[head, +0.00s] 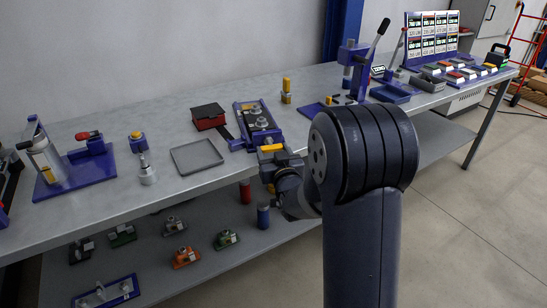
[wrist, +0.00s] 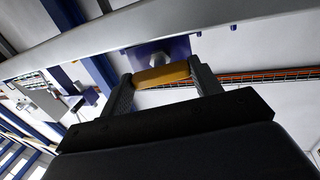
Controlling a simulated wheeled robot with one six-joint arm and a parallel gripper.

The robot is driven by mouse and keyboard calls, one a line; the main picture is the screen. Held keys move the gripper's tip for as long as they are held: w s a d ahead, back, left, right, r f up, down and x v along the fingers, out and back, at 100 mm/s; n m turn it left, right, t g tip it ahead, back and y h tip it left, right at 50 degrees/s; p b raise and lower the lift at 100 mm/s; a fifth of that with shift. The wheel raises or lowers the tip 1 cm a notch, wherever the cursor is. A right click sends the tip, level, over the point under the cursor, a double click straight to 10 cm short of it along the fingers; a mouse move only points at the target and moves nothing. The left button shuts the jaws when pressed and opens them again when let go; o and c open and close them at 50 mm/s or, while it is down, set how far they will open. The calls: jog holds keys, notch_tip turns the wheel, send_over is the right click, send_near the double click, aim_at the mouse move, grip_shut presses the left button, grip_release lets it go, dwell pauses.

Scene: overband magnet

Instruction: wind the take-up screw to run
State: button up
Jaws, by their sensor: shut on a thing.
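The overband magnet unit (head: 240,143), a blue frame with a dark belt face and round metal parts, stands at the front of the bench. A yellow bar (head: 271,148) sits at its near end; I take it to be the take-up screw's handle. My gripper (head: 273,160) is at this bar. In the wrist view the yellow bar (wrist: 162,75) lies across between the two dark fingers of my gripper (wrist: 165,78), which is shut on it. A grey hex part (wrist: 158,59) and a blue plate (wrist: 178,47) show just behind the bar. The screw's thread is hidden.
A grey tray (head: 197,156) and a red-black box (head: 208,117) stand left of the unit. A blue lever stand (head: 352,65) stands to the right. Several small fixtures lie on the lower shelf (head: 215,267). Open floor (head: 470,215) lies to the right.

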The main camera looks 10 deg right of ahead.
jog(key=o, duration=1)
jog(key=s, duration=1.1)
jog(key=shift+d, duration=0.2)
jog(key=shift+w, duration=0.15)
jog(key=w, duration=1)
jog(key=shift+w+a, duration=0.25)
jog(key=shift+w, duration=0.1)
